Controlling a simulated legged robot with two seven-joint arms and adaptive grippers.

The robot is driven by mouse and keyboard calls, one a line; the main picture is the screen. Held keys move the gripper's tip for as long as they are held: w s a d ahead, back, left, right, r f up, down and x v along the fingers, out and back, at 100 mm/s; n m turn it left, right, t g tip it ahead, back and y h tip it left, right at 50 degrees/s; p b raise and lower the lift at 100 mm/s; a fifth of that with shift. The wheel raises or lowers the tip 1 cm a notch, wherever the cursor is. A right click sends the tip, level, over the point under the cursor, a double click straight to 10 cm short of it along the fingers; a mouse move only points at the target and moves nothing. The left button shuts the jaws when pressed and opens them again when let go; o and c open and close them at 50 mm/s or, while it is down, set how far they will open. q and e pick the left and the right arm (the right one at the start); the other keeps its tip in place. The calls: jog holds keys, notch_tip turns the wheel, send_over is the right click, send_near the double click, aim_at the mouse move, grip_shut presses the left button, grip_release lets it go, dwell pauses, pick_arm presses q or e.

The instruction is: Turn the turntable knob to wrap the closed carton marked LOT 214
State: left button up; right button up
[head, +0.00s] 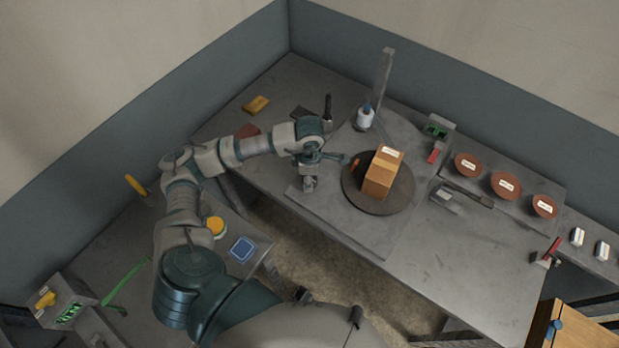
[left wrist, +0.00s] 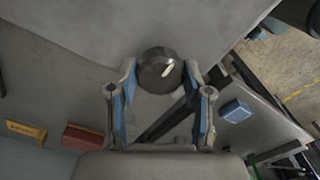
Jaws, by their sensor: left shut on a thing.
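A small tan carton (head: 377,180) with a white label on top stands on the dark round turntable (head: 403,197). Its top looks closed; the label's print is too small to read. My left gripper (head: 309,183) is at the front-left of the turntable, on its grey base plate. In the left wrist view the round dark knob (left wrist: 158,68) with a white pointer mark sits between the tips of my left gripper (left wrist: 160,80), which is shut on it. In the head view the knob is hidden by the gripper. My right gripper is in neither view.
A post (head: 384,75) with a white roll (head: 364,118) stands behind the turntable. A yellow block (head: 256,104) and a red block (head: 247,131) lie at the back left.

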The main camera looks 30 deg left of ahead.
pick_arm(q)
jog(key=n, duration=0.4)
jog(key=shift+w+n, duration=0.1)
jog(key=shift+n, duration=0.9)
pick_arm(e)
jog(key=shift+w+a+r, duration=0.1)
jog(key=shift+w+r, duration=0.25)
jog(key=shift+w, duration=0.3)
pick_arm(q)
jog(key=shift+r, duration=0.1)
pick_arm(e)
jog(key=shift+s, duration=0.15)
pick_arm(q)
jog(key=o, duration=1.1)
jog(key=shift+o, duration=0.2)
notch_tip(320, 180, up, 12)
jog(key=shift+w+a, duration=0.1)
